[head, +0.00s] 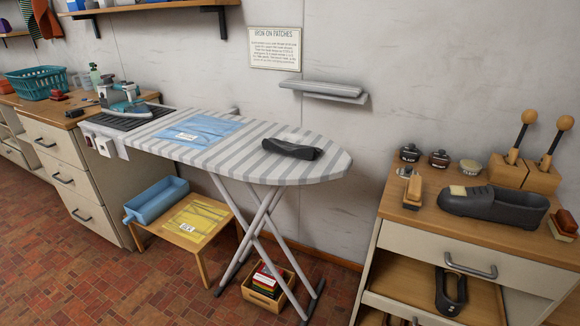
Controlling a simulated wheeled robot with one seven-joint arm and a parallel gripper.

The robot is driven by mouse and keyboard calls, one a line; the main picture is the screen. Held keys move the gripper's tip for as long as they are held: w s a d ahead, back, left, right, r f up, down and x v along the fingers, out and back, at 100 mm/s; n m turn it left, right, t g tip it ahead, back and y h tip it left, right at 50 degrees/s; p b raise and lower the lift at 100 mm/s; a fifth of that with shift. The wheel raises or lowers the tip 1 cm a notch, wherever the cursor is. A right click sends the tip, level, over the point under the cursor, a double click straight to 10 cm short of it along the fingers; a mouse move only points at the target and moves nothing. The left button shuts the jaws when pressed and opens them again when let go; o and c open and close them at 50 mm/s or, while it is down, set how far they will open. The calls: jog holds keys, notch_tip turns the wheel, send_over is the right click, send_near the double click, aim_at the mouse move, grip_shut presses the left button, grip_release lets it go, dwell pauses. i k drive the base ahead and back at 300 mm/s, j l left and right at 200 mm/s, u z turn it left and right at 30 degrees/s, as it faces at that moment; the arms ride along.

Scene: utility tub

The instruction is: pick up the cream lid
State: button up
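On top of the wooden cabinet (405,205) at the right, a small round container with a pale, cream-coloured top (471,165) stands near the back. It is too small to tell whether this top is a separate lid. Two small jars with dark tops stand to its left, a black one (410,153) and a brown one (439,159). My gripper is not in view.
A dark shoe (494,204) with a pale patch lies in front of the round container. A small brush (412,191) lies at left. A striped ironing board (319,168) stands left of the cabinet.

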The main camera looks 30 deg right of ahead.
aim_at(405, 173)
jog(key=i+j+u, duration=0.15)
jog(key=i+u, duration=0.4)
jog(key=u, duration=0.25)
jog(key=i+u, duration=0.3)
jog(key=u, duration=0.15)
jog(key=i+j+z, duration=0.25)
jog(key=i, duration=0.3)
jog(key=z, duration=0.45)
jog(key=i+j+z, duration=0.1)
jog(key=z, duration=0.8)
jog(key=j+z, duration=0.1)
jog(key=z, duration=0.35)
jog(key=i+j+z, duration=0.1)
jog(key=z, duration=0.35)
jog(key=j+z, duration=0.1)
jog(key=z, duration=0.85)
jog(key=i+z, duration=0.1)
jog(key=i, duration=0.85)
